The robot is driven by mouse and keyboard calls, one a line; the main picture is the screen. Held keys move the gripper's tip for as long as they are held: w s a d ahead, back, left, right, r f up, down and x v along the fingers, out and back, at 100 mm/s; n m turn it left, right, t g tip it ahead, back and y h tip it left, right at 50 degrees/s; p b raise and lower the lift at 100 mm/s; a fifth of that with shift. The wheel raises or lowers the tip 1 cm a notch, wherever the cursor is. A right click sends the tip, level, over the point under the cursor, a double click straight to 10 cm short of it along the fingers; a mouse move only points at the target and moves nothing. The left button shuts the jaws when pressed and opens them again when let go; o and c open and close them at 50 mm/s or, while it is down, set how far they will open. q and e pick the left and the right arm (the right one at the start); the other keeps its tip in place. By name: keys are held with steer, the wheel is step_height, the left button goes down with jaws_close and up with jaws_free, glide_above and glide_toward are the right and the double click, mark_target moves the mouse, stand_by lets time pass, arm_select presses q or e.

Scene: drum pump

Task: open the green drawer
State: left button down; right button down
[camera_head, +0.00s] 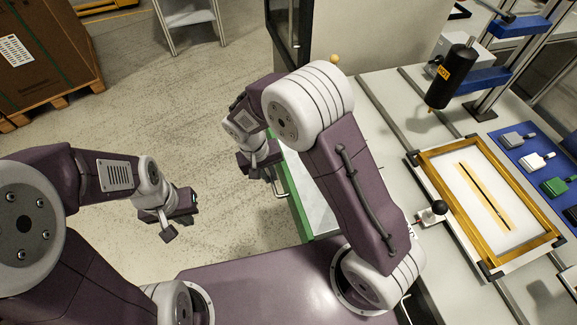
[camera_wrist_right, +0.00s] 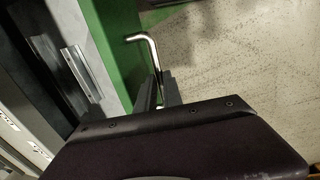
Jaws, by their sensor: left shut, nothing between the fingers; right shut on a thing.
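The green drawer (camera_head: 299,212) sticks out from the left side of the workbench, with a pale grey inside showing. My right arm covers part of it. In the right wrist view the green drawer front (camera_wrist_right: 118,45) stands at upper left. Its bent metal handle (camera_wrist_right: 152,50) runs down between the fingers of my right gripper (camera_wrist_right: 157,92). In the head view my right gripper (camera_head: 262,170) is at the drawer front, shut on the handle. My left gripper (camera_head: 178,215) is shut and empty above the floor, left of the drawer and apart from it.
On the bench are a yellow-framed tray (camera_head: 438,167), a black tool (camera_head: 452,77) on a stand and a blue mat (camera_head: 530,150) with several small items. A brown crate (camera_head: 45,55) stands at upper left. Floor left of the drawer is clear.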

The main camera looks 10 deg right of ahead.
steer(key=shift+a, duration=1.6)
steer(key=c, duration=1.5)
jaws_free()
step_height(320, 180, up, 9)
steer(key=a+p, duration=0.1)
steer(key=shift+s+a+p, duration=0.15)
steer(key=shift+a+p, duration=0.15)
steer(key=shift+p, duration=0.1)
